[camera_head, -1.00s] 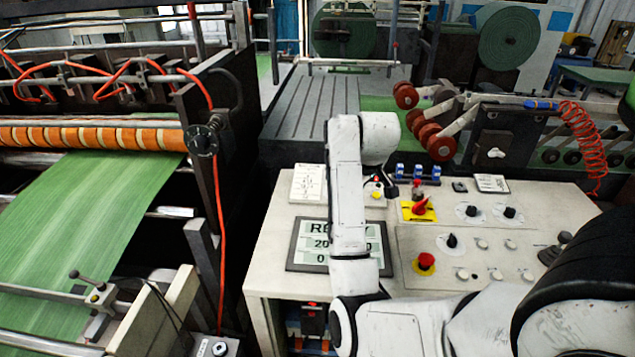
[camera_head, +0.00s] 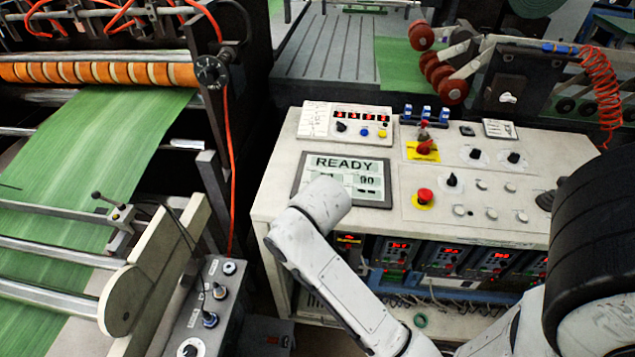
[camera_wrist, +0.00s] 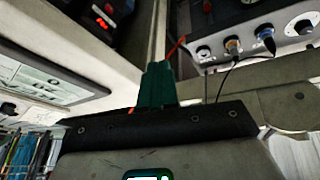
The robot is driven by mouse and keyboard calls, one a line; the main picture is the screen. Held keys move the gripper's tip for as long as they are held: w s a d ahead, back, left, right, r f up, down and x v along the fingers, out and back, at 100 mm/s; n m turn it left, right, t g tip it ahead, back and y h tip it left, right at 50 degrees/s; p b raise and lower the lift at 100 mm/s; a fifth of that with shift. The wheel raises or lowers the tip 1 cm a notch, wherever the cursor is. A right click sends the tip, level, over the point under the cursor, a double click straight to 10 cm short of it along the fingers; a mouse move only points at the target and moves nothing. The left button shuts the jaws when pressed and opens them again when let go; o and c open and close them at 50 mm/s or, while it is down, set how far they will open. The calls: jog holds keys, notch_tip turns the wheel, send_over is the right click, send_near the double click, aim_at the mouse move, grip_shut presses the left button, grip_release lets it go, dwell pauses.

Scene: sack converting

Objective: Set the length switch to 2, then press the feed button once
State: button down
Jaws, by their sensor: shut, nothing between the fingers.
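A small control box (camera_head: 347,118) at the back left of the white console has red digits, a black rotary knob (camera_head: 341,127), a blue button (camera_head: 365,132) and a yellow button (camera_head: 383,134). Its labels are too small to read, so I cannot tell which are the length switch and feed button. The display screen (camera_head: 367,170) reads READY; my arm covers part of its lower lines. My gripper (camera_wrist: 157,68) shows teal fingers, shut and empty, in the wrist view. In the head view it is hidden, apart from the control box.
A red mushroom button (camera_head: 425,196) and a red switch on a yellow plate (camera_head: 424,150) sit on the console, with several other knobs. A grey knob box (camera_head: 210,310) stands lower left; knobs also show in the wrist view (camera_wrist: 265,35). Green web (camera_head: 100,150) runs at left.

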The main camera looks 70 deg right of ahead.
jog(key=s+a+f+g+y+b, duration=0.1)
jog(key=s+a+f+g+b, duration=0.2)
jog(key=s+a+f, duration=0.6)
jog(key=s+f, duration=0.2)
jog(key=s, duration=0.2)
jog(key=shift+s+a+f+g+y+b, duration=0.2)
jog(key=shift+a+f+g+y+b, duration=0.1)
jog(key=shift+f+y, duration=0.1)
